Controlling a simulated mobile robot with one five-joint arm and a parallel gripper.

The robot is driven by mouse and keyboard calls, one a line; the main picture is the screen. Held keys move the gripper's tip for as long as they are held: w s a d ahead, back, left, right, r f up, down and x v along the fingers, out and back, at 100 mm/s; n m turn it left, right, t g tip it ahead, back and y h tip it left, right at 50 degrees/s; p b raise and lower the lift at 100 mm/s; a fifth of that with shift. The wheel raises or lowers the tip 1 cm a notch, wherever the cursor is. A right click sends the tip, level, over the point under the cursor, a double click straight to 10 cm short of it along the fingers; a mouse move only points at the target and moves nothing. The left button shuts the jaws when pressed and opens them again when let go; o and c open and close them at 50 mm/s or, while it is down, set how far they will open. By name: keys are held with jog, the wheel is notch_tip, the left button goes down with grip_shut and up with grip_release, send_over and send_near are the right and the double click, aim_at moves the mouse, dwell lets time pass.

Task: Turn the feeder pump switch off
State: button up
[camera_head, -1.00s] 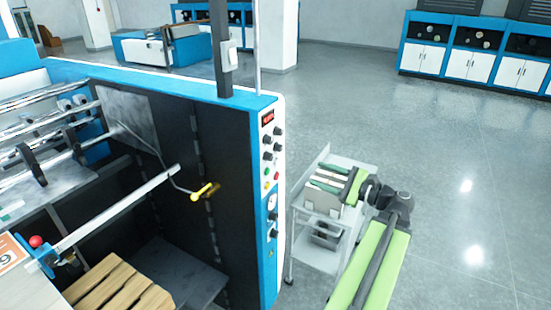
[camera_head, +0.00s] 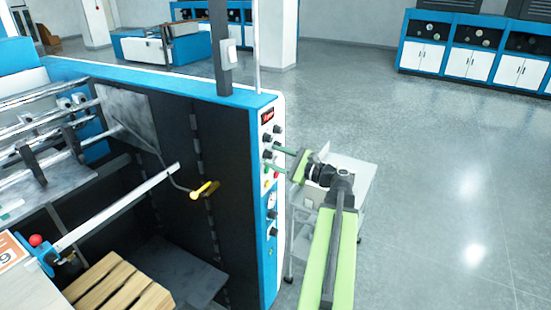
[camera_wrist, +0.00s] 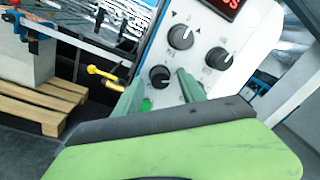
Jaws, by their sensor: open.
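The control panel (camera_head: 271,195) is on the end face of the blue and white machine, and it also shows in the wrist view (camera_wrist: 240,28). It carries several dark rotary knobs; I cannot read which one is the feeder pump switch. In the wrist view a lower black knob (camera_wrist: 160,76) with a pale pointer mark lies between my fingertips. An upper knob (camera_wrist: 180,36) and a right knob (camera_wrist: 218,58) are beyond them. My gripper (camera_head: 271,160) is open at the panel, its green fingers either side of the lower knob. I cannot tell whether they touch it.
A green button (camera_wrist: 146,104) is close to my left finger. A red display (camera_head: 267,117) tops the panel. A yellow-handled crank (camera_head: 203,190) is left of the panel. A grey cart (camera_head: 345,178) stands behind my arm. Open floor is to the right.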

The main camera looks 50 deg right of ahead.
grip_shut()
dwell(0.3)
jog(key=shift+n, duration=0.3)
jog(key=n+b, duration=0.1)
jog(key=n, duration=0.4)
jog(key=shift+f+n, duration=0.1)
jog(key=shift+n, duration=0.2)
jog(key=n, duration=0.6)
jog(key=shift+t+y+b, duration=0.3)
jog(key=shift+y+b, duration=0.1)
grip_release()
